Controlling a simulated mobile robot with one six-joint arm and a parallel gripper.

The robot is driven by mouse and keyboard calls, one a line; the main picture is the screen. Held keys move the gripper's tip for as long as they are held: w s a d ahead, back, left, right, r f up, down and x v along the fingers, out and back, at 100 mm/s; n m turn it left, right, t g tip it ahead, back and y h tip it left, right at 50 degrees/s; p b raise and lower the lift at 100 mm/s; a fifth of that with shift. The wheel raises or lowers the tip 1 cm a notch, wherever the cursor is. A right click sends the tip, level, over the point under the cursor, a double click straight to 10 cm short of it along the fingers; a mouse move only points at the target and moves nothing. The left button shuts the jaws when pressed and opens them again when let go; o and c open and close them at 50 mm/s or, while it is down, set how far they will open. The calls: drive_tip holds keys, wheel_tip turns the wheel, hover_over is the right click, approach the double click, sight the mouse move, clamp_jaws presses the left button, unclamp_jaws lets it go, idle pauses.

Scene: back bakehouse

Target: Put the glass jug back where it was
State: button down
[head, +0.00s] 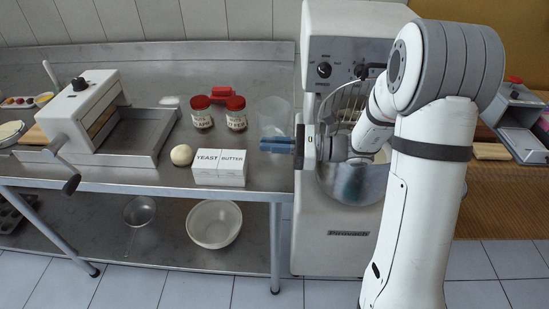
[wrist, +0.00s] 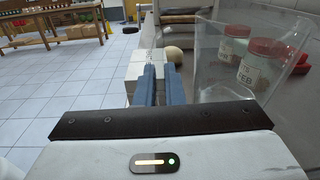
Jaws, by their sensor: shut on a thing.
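The glass jug is clear and faint. In the head view it (head: 274,113) shows behind my fingers, at the table's right end beside the mixer. In the wrist view the jug (wrist: 212,62) fills the right side, with jars seen through it. My gripper (head: 272,145) reaches in from the right, its blue fingers pointing left near the table's edge. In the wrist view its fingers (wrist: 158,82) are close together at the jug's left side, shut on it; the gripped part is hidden. I cannot tell whether the jug's base touches the table.
Two red-lidded jars (head: 236,114) stand left of the jug. A white yeast and butter box (head: 219,168) and a dough ball (head: 181,155) lie near the front edge. The mixer (head: 340,225) stands close on the right. A dough roller (head: 86,108) occupies the left.

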drive_tip(key=shift+s+a+f, duration=0.1)
drive_tip(key=shift+f, duration=1.95)
drive_tip(key=shift+f+b, duration=0.2)
drive_tip(key=shift+b, duration=0.1)
drive_tip(key=c, duration=1.5)
unclamp_jaws()
drive_tip(key=shift+c, duration=0.2)
